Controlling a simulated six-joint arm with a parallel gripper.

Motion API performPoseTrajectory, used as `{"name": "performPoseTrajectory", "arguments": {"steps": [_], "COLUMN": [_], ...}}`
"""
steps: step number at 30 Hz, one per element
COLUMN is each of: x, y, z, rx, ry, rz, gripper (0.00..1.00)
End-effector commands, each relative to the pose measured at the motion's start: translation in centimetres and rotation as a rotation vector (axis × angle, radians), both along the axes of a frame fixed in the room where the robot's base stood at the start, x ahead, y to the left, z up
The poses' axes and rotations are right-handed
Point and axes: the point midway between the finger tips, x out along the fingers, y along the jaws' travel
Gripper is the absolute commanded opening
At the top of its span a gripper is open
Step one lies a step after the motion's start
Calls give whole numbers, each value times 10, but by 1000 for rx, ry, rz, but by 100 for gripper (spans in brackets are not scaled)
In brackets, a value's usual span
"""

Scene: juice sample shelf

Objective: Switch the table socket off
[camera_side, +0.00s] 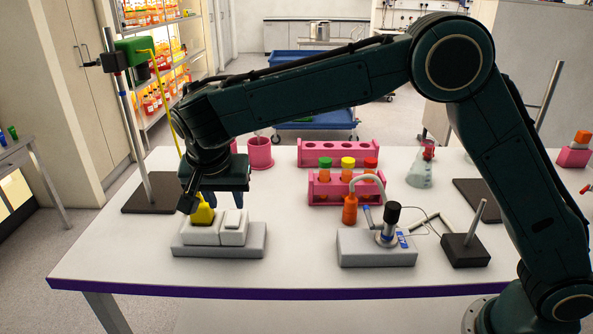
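The table socket (192,252) is a grey base with two white blocks on top, near the table's front left. A yellow plug (203,211) sits in the left block. The right block (234,226) carries a white rocker switch; its on or off position cannot be made out. My gripper (213,203) points down just over the socket. Its dark fingers show apart, one left of the plug and one near the back of the switch block. It seems to hold nothing. Whether a finger touches the plug or block cannot be told.
A yellow cable (169,104) hangs behind my wrist near a stand with a green box (134,50). A pink rack (322,191) with capped tubes, a grey device (375,250) and a flask (421,168) stand to the right. The table's front strip is clear.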

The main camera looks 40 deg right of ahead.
Motion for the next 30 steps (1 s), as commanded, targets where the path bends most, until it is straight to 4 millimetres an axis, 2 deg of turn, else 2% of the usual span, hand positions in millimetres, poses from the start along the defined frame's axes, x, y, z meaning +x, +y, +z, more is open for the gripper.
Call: {"name": "performPoseTrajectory", "arguments": {"steps": [6,12,26,30], "x": [8,14,16,16], "y": [-10,-15,-17,-17], "z": [-31,-49,-56,-56], "rx": [-1,0,1,1], "ry": [3,0,-1,-1], "rz": [-1,0,0,0], "gripper": [36,36,36,9]}}
